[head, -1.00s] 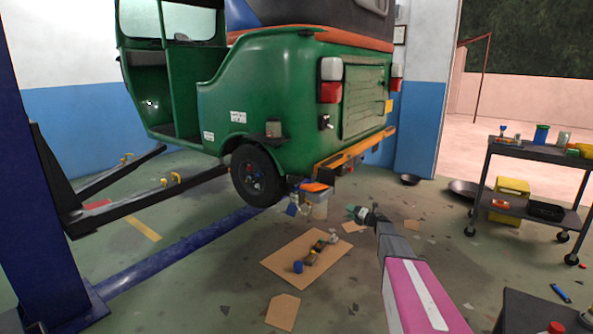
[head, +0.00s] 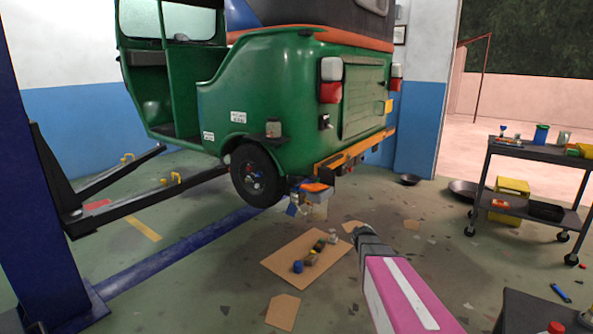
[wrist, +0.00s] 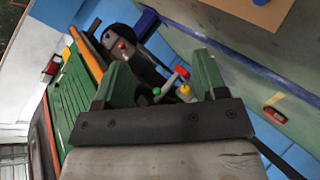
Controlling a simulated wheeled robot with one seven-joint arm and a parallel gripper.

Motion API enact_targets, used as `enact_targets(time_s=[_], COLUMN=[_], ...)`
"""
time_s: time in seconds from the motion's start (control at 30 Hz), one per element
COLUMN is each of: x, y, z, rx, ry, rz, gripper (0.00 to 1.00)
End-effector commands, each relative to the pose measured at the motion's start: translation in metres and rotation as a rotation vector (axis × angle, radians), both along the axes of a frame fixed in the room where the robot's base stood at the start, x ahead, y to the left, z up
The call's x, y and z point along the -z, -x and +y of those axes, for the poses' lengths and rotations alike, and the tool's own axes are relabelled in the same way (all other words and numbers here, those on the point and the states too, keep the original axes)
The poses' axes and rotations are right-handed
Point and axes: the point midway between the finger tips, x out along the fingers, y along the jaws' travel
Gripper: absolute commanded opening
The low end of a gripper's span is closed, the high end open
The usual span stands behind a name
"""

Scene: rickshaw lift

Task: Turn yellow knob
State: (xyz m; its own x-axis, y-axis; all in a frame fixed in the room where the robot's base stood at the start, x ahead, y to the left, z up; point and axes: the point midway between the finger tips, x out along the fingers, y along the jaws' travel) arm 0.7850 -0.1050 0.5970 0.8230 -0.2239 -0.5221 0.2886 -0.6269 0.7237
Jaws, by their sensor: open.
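In the wrist view a small yellow knob-like piece (wrist: 184,90) shows between my fingers, beside a red-topped lever (wrist: 181,72) and a green ball (wrist: 157,91). I cannot tell how far it lies beyond the fingertips. My gripper (wrist: 165,62) is open, with its two green fingers apart and nothing held between them. In the head view my pink and white arm points toward the raised green rickshaw (head: 270,90), and the fingers are hidden. I cannot make out the knob surely in the head view; an orange and blue assembly (head: 311,189) hangs under the rickshaw's rear.
A cardboard sheet (head: 280,262) with several parts lies on the floor below the rickshaw. The blue lift post (head: 40,200) and a dark lift arm (head: 140,198) stand at left. A dark cart (head: 530,150) with containers is at right.

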Motion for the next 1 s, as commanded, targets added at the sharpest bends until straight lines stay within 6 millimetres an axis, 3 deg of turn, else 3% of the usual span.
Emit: enact_targets(time_s=[0.03,0.3,0.4,0.5,0.6,0.7,1.0], x=[0.002,0.027,0.028,0.027,0.025,0.024,0.024], y=[0.033,0.184,0.235,0.273,0.297,0.307,0.308], z=[0.007,0.052,0.073,0.089,0.099,0.105,0.105], rx=[0.064,0.425,0.530,0.607,0.654,0.676,0.679], ry=[-0.066,-0.417,-0.510,-0.574,-0.608,-0.624,-0.626], rz=[0.062,0.460,0.602,0.716,0.790,0.826,0.834], gripper=[0.65,0.65,0.65,0.65,0.65,0.65,0.65])
